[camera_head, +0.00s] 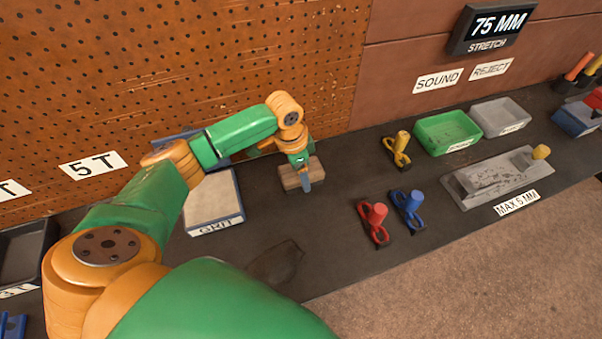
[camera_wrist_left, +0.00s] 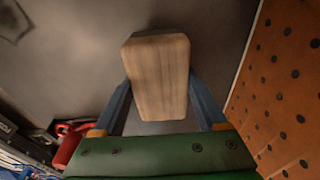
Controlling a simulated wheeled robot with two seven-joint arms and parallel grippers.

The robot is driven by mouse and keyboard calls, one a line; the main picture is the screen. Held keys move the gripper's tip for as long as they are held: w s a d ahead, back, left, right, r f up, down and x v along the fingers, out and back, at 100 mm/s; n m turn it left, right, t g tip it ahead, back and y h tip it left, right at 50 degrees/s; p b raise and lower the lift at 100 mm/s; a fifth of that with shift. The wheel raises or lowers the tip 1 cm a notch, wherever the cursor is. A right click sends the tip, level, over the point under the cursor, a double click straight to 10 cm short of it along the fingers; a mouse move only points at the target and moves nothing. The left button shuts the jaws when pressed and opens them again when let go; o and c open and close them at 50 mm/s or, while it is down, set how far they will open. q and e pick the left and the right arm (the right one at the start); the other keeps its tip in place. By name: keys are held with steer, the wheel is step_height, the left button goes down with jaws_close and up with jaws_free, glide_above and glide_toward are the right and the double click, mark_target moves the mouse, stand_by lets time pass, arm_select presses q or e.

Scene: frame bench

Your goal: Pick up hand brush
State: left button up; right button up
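The hand brush shows as a pale wooden block (camera_head: 290,180) on the dark bench, left of the middle in the head view. It also shows in the left wrist view (camera_wrist_left: 160,75), seen from above; bristles are hidden. My left gripper (camera_head: 306,181) points down over it. In the wrist view its two blue fingers (camera_wrist_left: 160,85) meet the block's opposite sides with no visible gap. Whether the block is clear of the bench cannot be told. My right gripper is in no view.
Red (camera_head: 376,225), blue (camera_head: 409,208) and yellow (camera_head: 398,150) clamps stand right.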

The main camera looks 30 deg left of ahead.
arm_select(q)
steer(key=c, duration=0.5)
steer(key=shift+w+r, duration=0.1)
steer(key=shift+r, duration=0.05)
step_height(320, 180, up, 2)
steer(key=shift+r, duration=0.2)
steer(key=s+d+r+p, duration=0.1)
steer(key=s+d+r, duration=0.9)
steer(key=shift+r, duration=0.15)
